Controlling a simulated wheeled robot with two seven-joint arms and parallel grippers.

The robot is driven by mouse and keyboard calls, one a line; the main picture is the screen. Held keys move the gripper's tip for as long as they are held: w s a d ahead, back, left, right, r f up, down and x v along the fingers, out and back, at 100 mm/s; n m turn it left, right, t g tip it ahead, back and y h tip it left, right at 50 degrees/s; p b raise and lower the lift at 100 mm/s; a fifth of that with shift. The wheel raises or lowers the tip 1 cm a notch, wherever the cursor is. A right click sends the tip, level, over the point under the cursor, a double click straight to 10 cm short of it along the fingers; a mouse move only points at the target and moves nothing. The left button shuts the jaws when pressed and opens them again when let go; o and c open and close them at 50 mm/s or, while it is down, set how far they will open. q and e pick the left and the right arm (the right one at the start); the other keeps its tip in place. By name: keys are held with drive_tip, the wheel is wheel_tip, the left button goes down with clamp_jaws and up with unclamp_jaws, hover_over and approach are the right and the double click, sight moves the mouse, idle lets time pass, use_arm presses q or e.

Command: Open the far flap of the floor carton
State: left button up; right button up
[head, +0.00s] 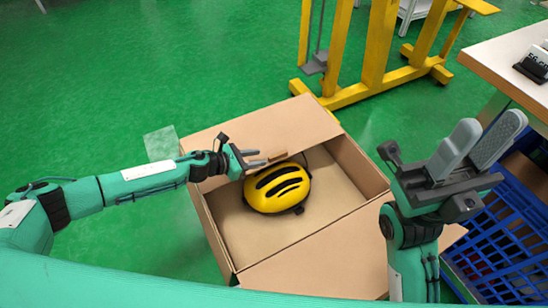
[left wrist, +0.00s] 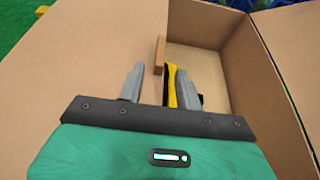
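The open-topped cardboard floor carton (head: 232,262) stands on the green floor with a yellow and black helmet (head: 270,190) inside. Its far flap (head: 262,128) lies over the far part of the opening, with a small brown tab (head: 278,156) on its free edge. My left gripper (head: 256,158) is open beside this edge, fingers pointing at the tab. In the left wrist view, the tab (left wrist: 160,54) is ahead of and between the spread fingertips (left wrist: 164,68), apart from them. My right gripper (head: 482,130) is open and empty, raised right of the carton.
The near flap (head: 325,265) is folded outward. A yellow stand (head: 375,60) is behind the carton. A white-topped table (head: 510,60) and a blue crate (head: 505,245) are at the right. Green floor is clear at the left.

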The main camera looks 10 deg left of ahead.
sight(273, 156)
use_arm(q)
drive_tip(key=b+x, duration=0.2)
drive_tip(key=x, duration=0.5)
drive_tip(key=shift+d+f, duration=0.1)
drive_tip(key=shift+d, duration=0.1)
clamp_jaws()
